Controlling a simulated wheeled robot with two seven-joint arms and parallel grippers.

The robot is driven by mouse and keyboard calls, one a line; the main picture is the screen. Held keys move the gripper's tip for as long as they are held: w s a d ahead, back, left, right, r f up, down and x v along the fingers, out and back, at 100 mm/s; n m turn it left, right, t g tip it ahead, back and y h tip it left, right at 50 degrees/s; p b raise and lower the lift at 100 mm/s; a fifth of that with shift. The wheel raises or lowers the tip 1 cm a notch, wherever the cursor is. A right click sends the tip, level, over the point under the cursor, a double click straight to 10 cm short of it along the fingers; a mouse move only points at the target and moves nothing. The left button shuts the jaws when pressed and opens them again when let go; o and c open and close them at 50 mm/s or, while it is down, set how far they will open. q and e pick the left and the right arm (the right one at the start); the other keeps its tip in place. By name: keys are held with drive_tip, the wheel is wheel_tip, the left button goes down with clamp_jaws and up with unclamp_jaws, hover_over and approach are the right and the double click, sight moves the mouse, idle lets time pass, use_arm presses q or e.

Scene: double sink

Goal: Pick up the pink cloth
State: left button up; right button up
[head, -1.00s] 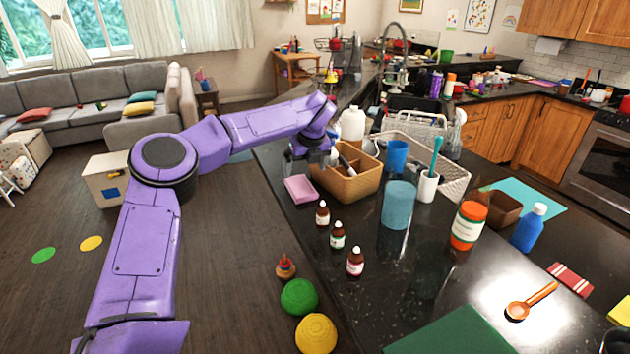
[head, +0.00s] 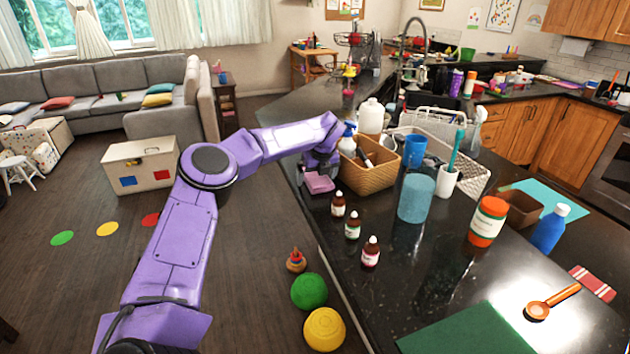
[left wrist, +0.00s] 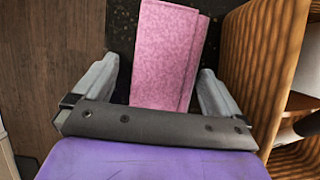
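The pink cloth (head: 318,184) lies folded on the dark countertop near its left edge, just left of the wicker basket. My left gripper (head: 317,174) is low at the cloth, its far end partly hidden by my wrist. In the left wrist view the cloth (left wrist: 165,55) runs between the two grey fingers of my left gripper (left wrist: 157,88). The fingers are spread, with small gaps to the cloth on both sides. Its near end is hidden behind the dark gripper body. My right gripper is not in view.
The wicker basket (head: 371,181) stands close on the right of my left gripper; its wall (left wrist: 268,60) also shows in the left wrist view. Several small brown bottles (head: 353,226) stand in front. A blue cup (head: 416,199) is further right. Open floor lies left of the counter edge.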

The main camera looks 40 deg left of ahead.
sight(315, 174)
use_arm(q)
drive_tip(key=shift+w, duration=0.1)
drive_tip(key=c, duration=1.1)
drive_tip(key=shift+o, duration=0.2)
drive_tip(key=shift+r, duration=0.1)
drive_tip(key=shift+r+p, duration=0.3)
drive_tip(key=shift+r, duration=0.05)
wheel_tip(315, 174, up, 3)
drive_tip(key=shift+d+r+p, duration=0.1)
drive_tip(key=shift+p, duration=0.85)
drive_tip(key=s+d+r+b, duration=0.2)
drive_tip(key=s+d+r, duration=0.1)
drive_tip(key=d+r, duration=0.6)
drive_tip(key=shift+d, duration=2.3)
